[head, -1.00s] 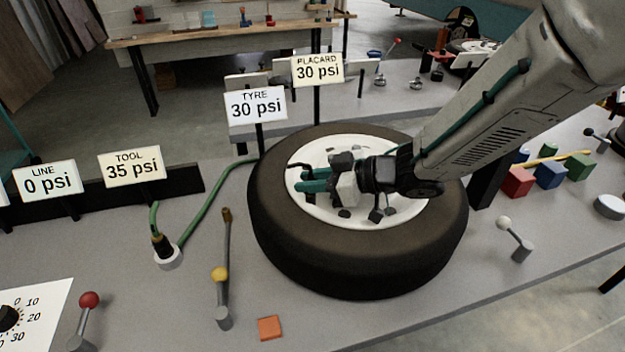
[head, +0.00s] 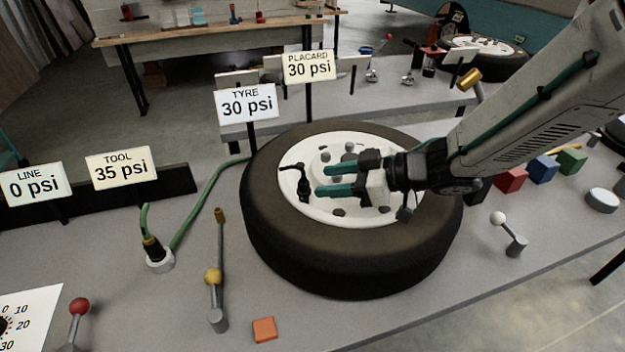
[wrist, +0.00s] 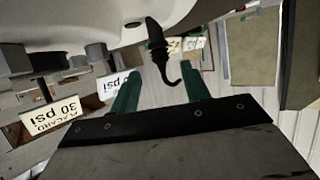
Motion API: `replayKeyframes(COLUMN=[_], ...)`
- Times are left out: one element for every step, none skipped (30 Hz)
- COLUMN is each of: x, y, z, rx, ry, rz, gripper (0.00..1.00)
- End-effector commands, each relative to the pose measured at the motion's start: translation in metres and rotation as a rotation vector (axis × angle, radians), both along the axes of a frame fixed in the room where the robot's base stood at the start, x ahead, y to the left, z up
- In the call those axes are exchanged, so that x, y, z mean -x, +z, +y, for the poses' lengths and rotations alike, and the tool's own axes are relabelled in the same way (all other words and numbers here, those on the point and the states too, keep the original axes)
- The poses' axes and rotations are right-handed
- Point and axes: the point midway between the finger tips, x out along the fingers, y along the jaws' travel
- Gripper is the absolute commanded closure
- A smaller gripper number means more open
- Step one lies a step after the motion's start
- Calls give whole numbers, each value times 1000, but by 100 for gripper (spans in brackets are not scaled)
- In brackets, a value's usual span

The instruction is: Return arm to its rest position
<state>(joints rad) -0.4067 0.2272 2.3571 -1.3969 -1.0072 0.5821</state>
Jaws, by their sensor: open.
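My gripper (head: 325,179) is over the white wheel (head: 345,212) of the black tyre (head: 285,245), reaching in from the right. Its two green fingers are apart with nothing between them in the head view. A black valve piece with a hooked end (head: 302,182) stands on the wheel just left of the fingertips. In the wrist view, the same black hooked piece (wrist: 158,45) shows beyond the green fingers (wrist: 160,92). My arm comes down from the upper right and hides part of the bench behind it.
Signs read TYRE 30 psi (head: 247,104), PLACARD 30 psi (head: 308,67), TOOL 35 psi (head: 121,167) and LINE 0 psi (head: 35,184). A green hose (head: 205,190) runs behind the tyre. Levers with yellow (head: 212,277), red (head: 79,308) and white (head: 498,218) knobs stand on the bench. Coloured blocks (head: 542,169) sit right.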

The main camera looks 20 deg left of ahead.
Motion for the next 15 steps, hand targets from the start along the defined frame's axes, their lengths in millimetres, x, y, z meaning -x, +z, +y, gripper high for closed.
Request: replayKeyframes(x=[0,0,1,1,1,2,2,2,2,2,2,2,2,2,2], y=[5,7,10,11,12,13,13,13,14,14,14,14,14,14,14], z=[-5,-8,-10,-12,-13,-14,-15,-15,-15,-15,-15,-15,-15,-15,-15], rx=[-4,-5,-6,-7,-8,-8,-8,-9,-9,-9,-10,-10,-10,-10,-11], ry=[0,1,1,1,1,3,3,4,4,4,4,4,4,4,3], rz=[-5,-5,-6,-6,-6,-7,-7,-6,-7,-7,-7,-7,-7,-7,-8], gripper=[54,54,54,54,54,54,54,54,54,54,54,54,54,54,54])
